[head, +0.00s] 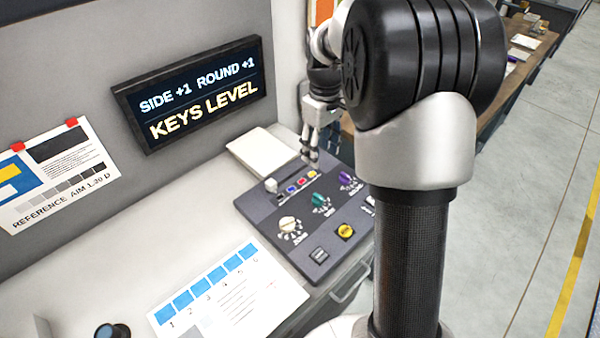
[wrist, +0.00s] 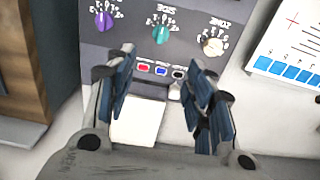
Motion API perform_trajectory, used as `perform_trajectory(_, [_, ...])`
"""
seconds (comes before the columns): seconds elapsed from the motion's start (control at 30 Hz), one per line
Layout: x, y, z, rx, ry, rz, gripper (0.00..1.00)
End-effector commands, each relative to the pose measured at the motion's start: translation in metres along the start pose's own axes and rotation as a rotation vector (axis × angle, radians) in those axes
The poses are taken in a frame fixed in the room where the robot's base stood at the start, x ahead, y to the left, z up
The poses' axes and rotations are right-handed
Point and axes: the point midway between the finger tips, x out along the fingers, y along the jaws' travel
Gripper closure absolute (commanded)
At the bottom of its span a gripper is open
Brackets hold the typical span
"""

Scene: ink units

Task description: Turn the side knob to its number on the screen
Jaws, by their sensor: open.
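The console (head: 262,215) is a dark panel on the bench. Its side knob (wrist: 160,34) is teal, with the label SIDE above it in the wrist view; it also shows in the head view (head: 320,200). The number it points at is too small to read surely. The screen (head: 190,95) reads "SIDE +1 ROUND +1" and "KEYS LEVEL". My gripper (head: 310,156) is above the far edge of the console, apart from the knob. In the wrist view my gripper (wrist: 160,65) is open and empty, with the side knob beyond its fingertips.
A purple knob (wrist: 104,20) and a cream knob (wrist: 213,46) flank the side knob. Small coloured buttons and a pale slider cap (head: 271,185) sit near the far edge. A yellow button (head: 345,231) is near the front. A numbered sheet (head: 228,295) lies beside the console.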

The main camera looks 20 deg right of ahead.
Motion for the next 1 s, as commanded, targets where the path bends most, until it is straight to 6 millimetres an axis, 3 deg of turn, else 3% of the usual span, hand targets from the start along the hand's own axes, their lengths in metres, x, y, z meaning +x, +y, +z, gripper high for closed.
perform_trajectory(0.17, [0.023,0.0,0.001,0.0,-0.003,-0.002,0.51])
perform_trajectory(0.7, [0.139,-0.001,0.001,0.001,-0.004,-0.003,0.51])
perform_trajectory(1.0, [0.171,-0.001,0.001,0.001,-0.001,-0.002,0.51])
